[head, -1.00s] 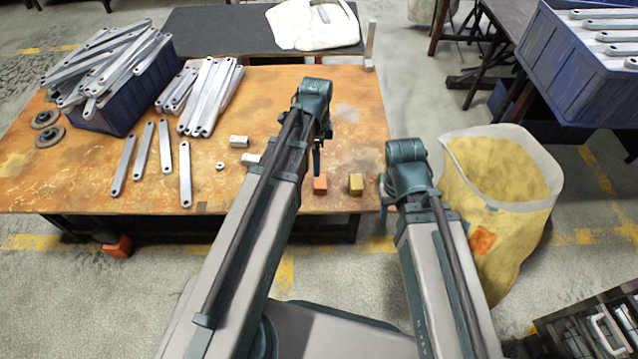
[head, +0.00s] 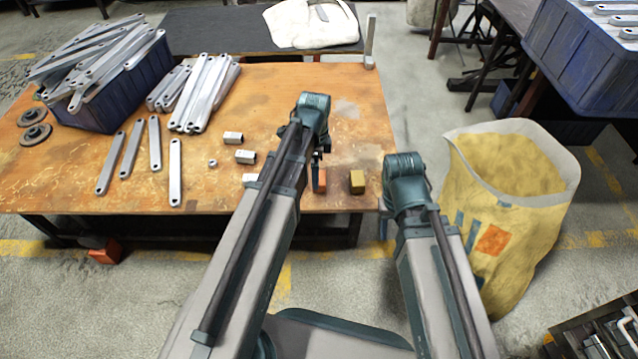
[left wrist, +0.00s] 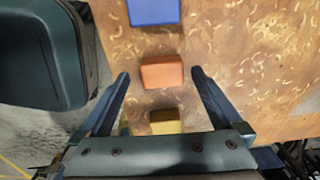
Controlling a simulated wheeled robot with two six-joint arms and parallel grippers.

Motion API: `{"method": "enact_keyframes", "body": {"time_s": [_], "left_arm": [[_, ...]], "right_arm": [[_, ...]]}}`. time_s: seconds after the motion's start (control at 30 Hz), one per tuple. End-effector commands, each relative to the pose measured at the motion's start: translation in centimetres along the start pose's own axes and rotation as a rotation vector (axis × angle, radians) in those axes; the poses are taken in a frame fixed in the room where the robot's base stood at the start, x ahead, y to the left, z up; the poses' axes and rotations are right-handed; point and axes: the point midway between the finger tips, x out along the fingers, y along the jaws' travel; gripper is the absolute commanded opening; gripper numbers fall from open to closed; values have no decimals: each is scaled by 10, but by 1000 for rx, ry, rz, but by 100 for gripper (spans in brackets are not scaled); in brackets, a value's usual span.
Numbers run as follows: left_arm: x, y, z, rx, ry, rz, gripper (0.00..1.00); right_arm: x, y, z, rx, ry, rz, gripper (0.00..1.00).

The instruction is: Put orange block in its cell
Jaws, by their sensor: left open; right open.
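The orange block (head: 320,181) lies on the worktable near its front edge, partly hidden by my left gripper (head: 318,168) in the head view. In the left wrist view the orange block (left wrist: 162,73) sits between the spread fingers of my left gripper (left wrist: 160,76); I see a gap on both sides. A yellow block (head: 357,182) is to its right. A blue block (left wrist: 153,11) on its other side shows only in the left wrist view. My right gripper (head: 384,203) is at the table's front right edge, mostly hidden by its own arm, holding nothing visible. No cell is recognizable.
Several metal bars (head: 175,172) and small metal pieces (head: 245,157) lie on the worktable (head: 280,88). A blue crate (head: 102,105) of bars stands at the back left. A yellow sack (head: 505,225) stands right of the table. The table's right back is mostly clear.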

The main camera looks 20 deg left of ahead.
Motion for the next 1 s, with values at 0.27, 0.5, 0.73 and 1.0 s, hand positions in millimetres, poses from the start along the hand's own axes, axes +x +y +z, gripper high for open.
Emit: {"method": "enact_keyframes", "body": {"time_s": [0.27, 0.5, 0.73, 1.0], "left_arm": [[40, -3, 1, 0, 0, 0, 100], [42, -3, 1, 0, 0, 0, 100], [41, -2, 1, 0, 0, 0, 75], [41, -2, 1, 0, 0, 0, 26]], "right_arm": [[39, -5, -3, -7, 2, -4, 50], [41, -6, -3, -8, 3, -5, 50], [41, -6, -3, -8, 3, -5, 50], [41, -6, -3, -8, 3, -5, 50]]}}
